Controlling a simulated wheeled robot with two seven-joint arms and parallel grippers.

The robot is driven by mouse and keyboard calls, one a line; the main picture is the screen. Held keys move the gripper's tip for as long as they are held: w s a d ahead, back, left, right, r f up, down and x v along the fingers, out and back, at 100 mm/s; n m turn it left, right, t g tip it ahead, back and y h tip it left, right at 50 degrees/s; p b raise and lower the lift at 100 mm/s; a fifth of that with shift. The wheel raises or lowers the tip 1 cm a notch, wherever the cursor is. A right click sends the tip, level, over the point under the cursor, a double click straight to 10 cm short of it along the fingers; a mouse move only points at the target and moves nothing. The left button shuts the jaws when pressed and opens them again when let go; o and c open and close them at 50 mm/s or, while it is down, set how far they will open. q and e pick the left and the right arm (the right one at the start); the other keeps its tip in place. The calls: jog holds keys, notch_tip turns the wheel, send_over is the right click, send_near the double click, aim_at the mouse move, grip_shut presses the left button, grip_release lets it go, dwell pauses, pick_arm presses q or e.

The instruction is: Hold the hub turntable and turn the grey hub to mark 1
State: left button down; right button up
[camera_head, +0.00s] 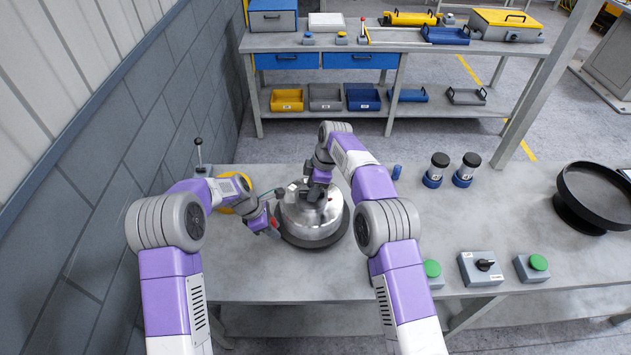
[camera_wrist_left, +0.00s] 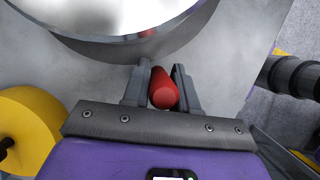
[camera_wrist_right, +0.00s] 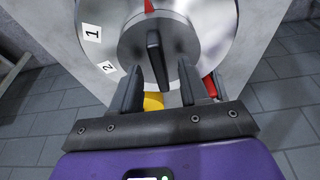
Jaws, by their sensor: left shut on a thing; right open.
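The hub turntable is a shiny silver drum (camera_head: 312,228) on a dark round base, on the grey bench. My left gripper (camera_head: 273,222) is at its left side, shut on a red handle (camera_wrist_left: 163,90) between its fingers in the left wrist view (camera_wrist_left: 160,88). The grey hub (camera_wrist_right: 188,40) with a dark raised bar (camera_wrist_right: 157,60) is on top. Mark 1 (camera_wrist_right: 92,32) and mark 2 (camera_wrist_right: 108,68) are on the light face left of it. My right gripper (camera_wrist_right: 160,88) is open above the hub; the bar appears between its fingers, contact unclear.
A yellow round thing (camera_head: 234,190) stands behind my left arm. Two black-and-blue cylinders (camera_head: 438,170), a black round dish (camera_head: 596,196) and switch boxes (camera_head: 480,268) are on the right of the bench. A wall (camera_head: 110,150) borders the left side.

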jog(key=v, duration=1.1)
jog(key=shift+r, duration=0.3)
jog(key=shift+d+f, duration=0.1)
jog(key=x, duration=1.2)
grip_shut()
grip_release()
